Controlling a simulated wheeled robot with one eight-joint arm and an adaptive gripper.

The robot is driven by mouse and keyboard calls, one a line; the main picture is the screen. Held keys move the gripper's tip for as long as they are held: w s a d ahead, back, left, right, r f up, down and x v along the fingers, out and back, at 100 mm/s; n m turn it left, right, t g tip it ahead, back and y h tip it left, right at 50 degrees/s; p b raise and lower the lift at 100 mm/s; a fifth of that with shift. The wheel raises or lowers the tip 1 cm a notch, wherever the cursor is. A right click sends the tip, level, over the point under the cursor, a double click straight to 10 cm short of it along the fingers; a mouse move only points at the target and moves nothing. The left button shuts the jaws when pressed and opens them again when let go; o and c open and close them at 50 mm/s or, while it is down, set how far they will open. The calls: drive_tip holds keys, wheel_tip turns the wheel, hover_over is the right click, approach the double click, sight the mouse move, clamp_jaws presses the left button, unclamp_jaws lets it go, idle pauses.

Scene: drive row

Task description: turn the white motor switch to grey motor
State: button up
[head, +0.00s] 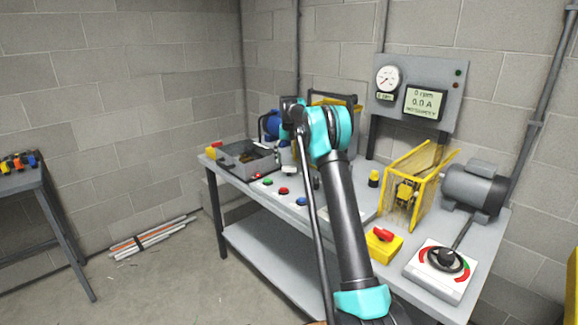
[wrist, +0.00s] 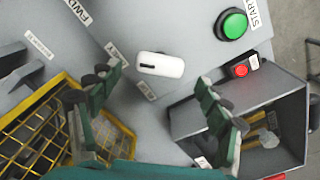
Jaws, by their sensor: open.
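The grey motor (head: 475,188) stands at the bench's right end. A blue motor (head: 272,126) is at the back left, partly hidden by my arm.
A green button (wrist: 232,24) and an open grey box (wrist: 245,122) with a red lamp (wrist: 240,70) lie right of the switch. A yellow mesh guard (wrist: 38,120) is close at left. A meter panel (head: 420,95) and a dial box (head: 441,271) stand further right.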

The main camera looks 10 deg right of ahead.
sight(289, 167)
wheel_tip(289, 167, up, 8)
drive_tip(key=shift+r, duration=0.25)
drive_tip(key=s+d+f+n+t, duration=0.1)
drive_tip(key=s, duration=1.1)
drive_tip(key=s+d+f+t, duration=0.1)
drive_tip(key=s+d, duration=0.1)
drive_tip(key=s, duration=0.9)
drive_tip(key=s+f, duration=0.5)
drive_tip(key=s, duration=0.6)
drive_tip(key=s+f+t, duration=0.1)
drive_tip(key=s+f, duration=0.4)
drive_tip(key=s, duration=0.5)
drive_tip(key=s+d+f+n+t, duration=0.1)
drive_tip(key=s+f, duration=0.4)
drive_tip(key=s, duration=0.6)
drive_tip(key=shift+s+f, duration=0.3)
drive_tip(key=shift+s, duration=0.05)
drive_tip(key=shift+w+r, duration=0.1)
